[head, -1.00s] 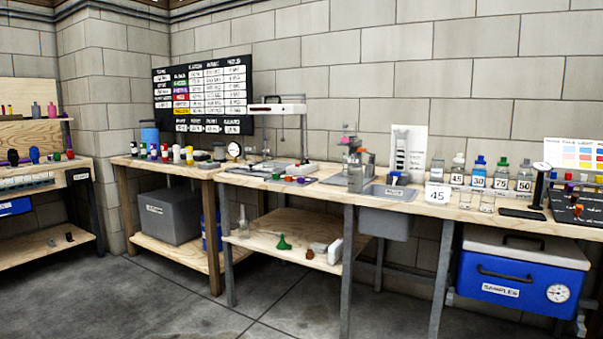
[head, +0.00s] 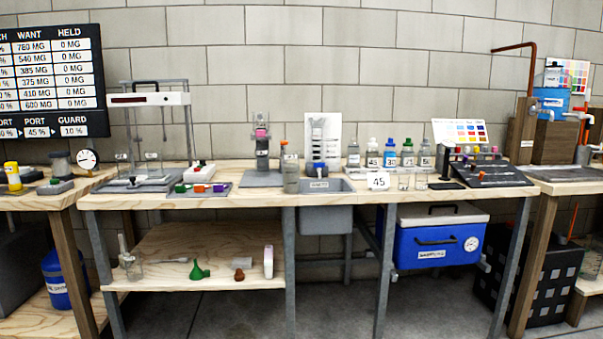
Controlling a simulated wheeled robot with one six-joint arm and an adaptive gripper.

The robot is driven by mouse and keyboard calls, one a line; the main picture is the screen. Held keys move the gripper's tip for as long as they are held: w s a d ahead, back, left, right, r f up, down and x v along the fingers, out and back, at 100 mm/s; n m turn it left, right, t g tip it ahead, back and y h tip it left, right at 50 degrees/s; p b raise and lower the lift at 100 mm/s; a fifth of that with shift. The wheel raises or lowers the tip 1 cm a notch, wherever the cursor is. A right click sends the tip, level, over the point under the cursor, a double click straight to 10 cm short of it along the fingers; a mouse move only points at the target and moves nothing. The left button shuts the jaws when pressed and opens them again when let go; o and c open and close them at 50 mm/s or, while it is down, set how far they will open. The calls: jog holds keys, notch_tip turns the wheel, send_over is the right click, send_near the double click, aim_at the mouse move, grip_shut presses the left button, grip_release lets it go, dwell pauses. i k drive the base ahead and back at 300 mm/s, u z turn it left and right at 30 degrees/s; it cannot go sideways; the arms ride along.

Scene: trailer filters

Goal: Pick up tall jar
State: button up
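The likeliest tall jar is a narrow grey, upright container (head: 291,176) on the middle workbench, just left of the sink. Something orange shows at its top. Which thing the task calls the tall jar is not certain. Several capped bottles (head: 390,157) with number labels stand in a row right of the sink. A clear flask-like vessel (head: 130,264) stands on the lower shelf at the left. My gripper is not in view.
The workbench (head: 240,199) spans the middle, with a grey sink (head: 326,198) let into it. A blue cooler (head: 437,241) sits below at the right. A green funnel (head: 199,271) lies on the lower shelf (head: 225,250). Bare floor shows in front.

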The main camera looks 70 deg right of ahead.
aim_at(291, 165)
jog(key=z, duration=0.85)
jog(key=i, duration=0.85)
jog(key=z, duration=1)
